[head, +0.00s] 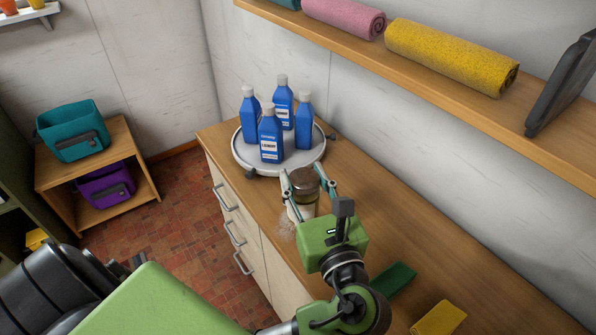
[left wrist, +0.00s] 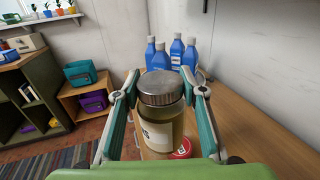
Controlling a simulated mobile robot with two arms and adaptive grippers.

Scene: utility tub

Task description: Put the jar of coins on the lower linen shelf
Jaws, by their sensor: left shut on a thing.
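The jar (head: 306,182) has a brown-grey metal lid and a pale label. In the left wrist view the jar (left wrist: 160,128) stands upright between the fingers; coins cannot be made out inside. My left gripper (head: 305,172) is shut on it, one finger on each side, over the counter. I cannot tell whether the jar's base touches the counter. A wooden shelf (head: 445,98) with rolled towels runs along the wall at upper right, above the counter; only this one linen shelf shows. My right gripper is not in view.
A round tray (head: 244,158) with several blue bottles (head: 270,140) stands just behind the jar. On the shelf are a pink towel (head: 345,17), a yellow towel (head: 450,55) and a dark slab (head: 562,85), with a bare gap before the slab. Green and yellow cloths (head: 439,318) lie on the counter.

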